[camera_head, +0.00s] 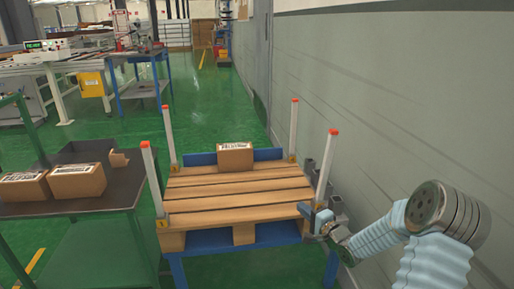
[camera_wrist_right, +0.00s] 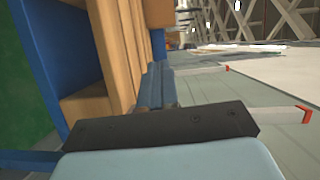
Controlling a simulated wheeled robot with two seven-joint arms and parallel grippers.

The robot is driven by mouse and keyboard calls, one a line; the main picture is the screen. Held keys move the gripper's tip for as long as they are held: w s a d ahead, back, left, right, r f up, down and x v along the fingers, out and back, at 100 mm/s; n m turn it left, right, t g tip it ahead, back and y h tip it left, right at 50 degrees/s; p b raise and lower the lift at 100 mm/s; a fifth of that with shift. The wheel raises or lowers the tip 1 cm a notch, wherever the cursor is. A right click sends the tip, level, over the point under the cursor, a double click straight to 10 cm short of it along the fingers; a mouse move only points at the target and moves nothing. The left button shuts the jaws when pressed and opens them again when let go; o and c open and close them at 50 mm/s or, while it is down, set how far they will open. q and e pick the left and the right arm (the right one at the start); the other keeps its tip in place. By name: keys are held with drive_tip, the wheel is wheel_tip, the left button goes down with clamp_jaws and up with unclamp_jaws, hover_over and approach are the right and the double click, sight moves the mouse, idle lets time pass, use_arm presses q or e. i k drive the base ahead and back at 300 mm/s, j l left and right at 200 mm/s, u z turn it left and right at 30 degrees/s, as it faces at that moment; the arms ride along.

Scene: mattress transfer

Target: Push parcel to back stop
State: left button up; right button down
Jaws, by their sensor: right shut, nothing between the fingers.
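The parcel (camera_head: 235,157) is a small brown box with a white printed label on top. It sits upright on the wooden slatted deck (camera_head: 237,201), at the far edge near the middle, against or very close to the blue back stop (camera_head: 200,160); I cannot tell whether they touch. My right gripper (camera_head: 308,211) is at the deck's near right corner, close to the front right post, well short of the parcel. It is shut and empty. In the right wrist view its fingers (camera_wrist_right: 157,86) point along the deck's side. My left gripper is not in view.
White posts with red tips stand at the deck's corners, one (camera_head: 327,166) close to my right gripper. A grey wall (camera_head: 400,100) runs along the right. A dark table (camera_head: 110,192) with more boxes (camera_head: 78,181) stands left. The slats before the parcel are clear.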

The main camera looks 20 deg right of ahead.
sight(237, 156)
drive_tip(key=i, duration=0.9)
